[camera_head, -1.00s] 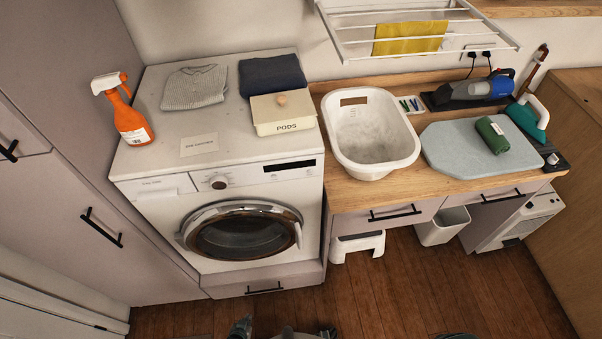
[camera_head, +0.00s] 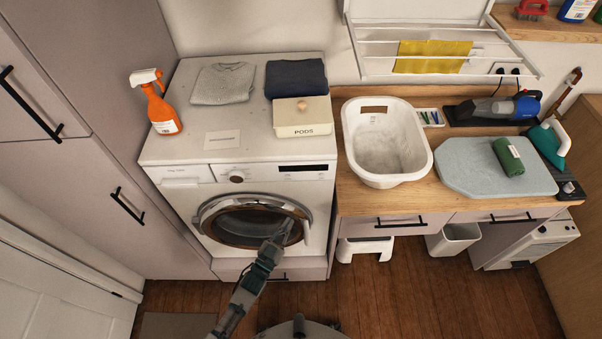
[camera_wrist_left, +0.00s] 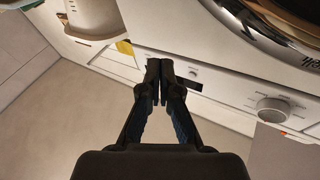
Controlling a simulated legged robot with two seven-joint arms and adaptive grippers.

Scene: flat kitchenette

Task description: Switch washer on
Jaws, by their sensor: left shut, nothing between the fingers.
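The white washer (camera_head: 185,225) stands left of the counter, its round door (camera_head: 240,222) shut. Its front panel has a knob (camera_head: 237,178) and a dark display (camera_head: 303,168). The left wrist view also shows the knob (camera_wrist_left: 272,108), with the display partly behind my fingers. My left gripper (camera_head: 288,228) is in front of the door's right side, below the panel in the head view. In the left wrist view my left gripper (camera_wrist_left: 166,68) is shut and empty, its fingertips overlapping the panel near the display. I cannot tell whether they touch. My right gripper is not in view.
An orange spray bottle (camera_head: 162,112), folded clothes (camera_head: 223,84) and a pods box (camera_head: 303,120) sit on the washer. A white basin (camera_head: 386,165) and a grey ironing board (camera_head: 468,176) are on the wooden counter (camera_head: 370,200). Tall cabinets (camera_head: 120,90) stand left.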

